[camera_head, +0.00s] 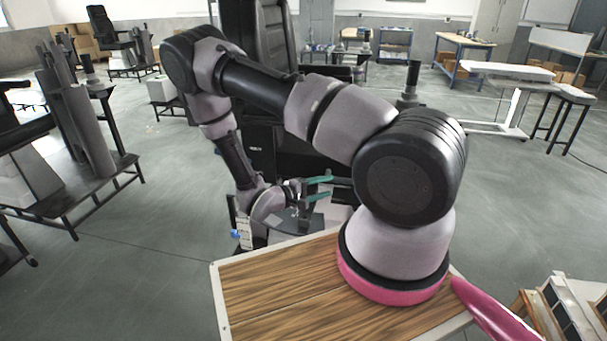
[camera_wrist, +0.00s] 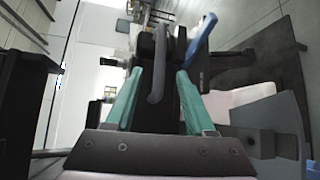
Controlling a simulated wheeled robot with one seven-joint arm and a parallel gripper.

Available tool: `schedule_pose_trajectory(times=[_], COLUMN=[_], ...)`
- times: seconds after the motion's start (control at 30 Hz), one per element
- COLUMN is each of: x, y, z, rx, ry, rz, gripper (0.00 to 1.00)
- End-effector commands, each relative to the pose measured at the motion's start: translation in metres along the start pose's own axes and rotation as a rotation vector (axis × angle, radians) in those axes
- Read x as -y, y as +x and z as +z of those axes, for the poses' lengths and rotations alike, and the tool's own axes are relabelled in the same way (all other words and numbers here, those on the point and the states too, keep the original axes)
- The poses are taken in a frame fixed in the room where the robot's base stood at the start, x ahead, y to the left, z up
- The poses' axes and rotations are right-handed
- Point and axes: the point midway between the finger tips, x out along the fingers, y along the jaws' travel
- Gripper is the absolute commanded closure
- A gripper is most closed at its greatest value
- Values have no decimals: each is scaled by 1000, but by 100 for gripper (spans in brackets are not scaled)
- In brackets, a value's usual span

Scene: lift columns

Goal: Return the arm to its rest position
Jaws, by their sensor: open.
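My arm reaches out from its pink-ringed base and bends down toward a black seat unit. My gripper (camera_head: 329,187) is at the far end of the arm, in front of the unit's dark lower part. Its two green fingers are spread apart. In the wrist view my gripper (camera_wrist: 159,72) also shows open, with a dark grey curved bar (camera_wrist: 158,68) in view between the fingers. I cannot tell how far beyond the fingertips the bar is. Nothing is visibly gripped.
The black seat (camera_head: 272,40) stands right behind my arm. A dark rack with grey columns (camera_head: 75,125) is at left. A white-topped table (camera_head: 507,72) is at right. Open grey floor lies on both sides.

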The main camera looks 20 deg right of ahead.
Motion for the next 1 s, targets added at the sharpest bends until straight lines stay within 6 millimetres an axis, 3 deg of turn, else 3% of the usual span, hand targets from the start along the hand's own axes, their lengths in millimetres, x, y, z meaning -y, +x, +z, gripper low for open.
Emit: schedule_pose_trajectory(times=[0.17, 0.27, 0.7, 1.0], x=[-2, -15, -135, -212], y=[0, -4, -44, -83], z=[0, 2, 42, 76], rx=[7, 42, 355, 414], ry=[4, 25, 227, 399], rz=[-5, -34, -472, -849], gripper=[46, 46, 46, 46])
